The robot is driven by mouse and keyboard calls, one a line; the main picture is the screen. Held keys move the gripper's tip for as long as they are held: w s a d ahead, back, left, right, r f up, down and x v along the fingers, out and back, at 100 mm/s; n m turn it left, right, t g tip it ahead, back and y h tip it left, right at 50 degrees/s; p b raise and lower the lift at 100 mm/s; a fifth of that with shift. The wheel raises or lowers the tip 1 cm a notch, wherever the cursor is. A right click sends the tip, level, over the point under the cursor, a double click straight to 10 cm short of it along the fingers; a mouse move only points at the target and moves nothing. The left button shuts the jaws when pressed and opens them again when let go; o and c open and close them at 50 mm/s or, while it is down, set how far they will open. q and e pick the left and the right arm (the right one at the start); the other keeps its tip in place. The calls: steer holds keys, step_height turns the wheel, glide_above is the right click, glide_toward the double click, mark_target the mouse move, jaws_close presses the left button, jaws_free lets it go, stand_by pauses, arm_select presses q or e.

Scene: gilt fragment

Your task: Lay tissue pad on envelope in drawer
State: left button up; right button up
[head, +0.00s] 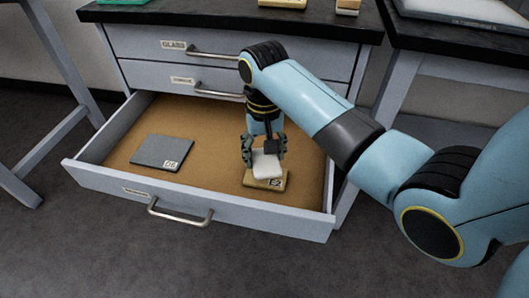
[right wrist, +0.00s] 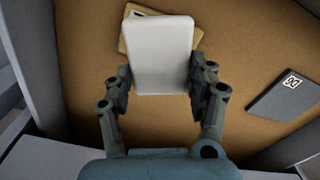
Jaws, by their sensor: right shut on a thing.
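The open drawer (head: 210,212) has a tan floor. In it, at the right, lies a tan envelope (head: 268,184) with a small label. My right gripper (head: 265,156) reaches down into the drawer and is shut on the white tissue pad (head: 266,165). The pad is over the envelope; I cannot tell if they touch. In the right wrist view, the pad (right wrist: 160,55) sits between both fingers and hides most of the envelope (right wrist: 132,14). My left gripper is not in view.
A dark grey flat piece (head: 162,152) with a label lies in the left part of the drawer. It also shows in the right wrist view (right wrist: 285,97). Closed drawers (head: 175,45) are above. The drawer floor between grey piece and envelope is clear.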

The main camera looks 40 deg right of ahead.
mark_target(265, 156)
step_height(265, 156, down, 4)
steer(key=shift+r+b, duration=0.1)
steer(key=shift+b, duration=0.7)
steer(key=o, duration=0.8)
steer(key=shift+c, duration=0.2)
step_height(265, 156, up, 11)
steer(key=p, duration=0.4)
steer(key=shift+r+p, duration=0.3)
steer(key=shift+r, duration=0.3)
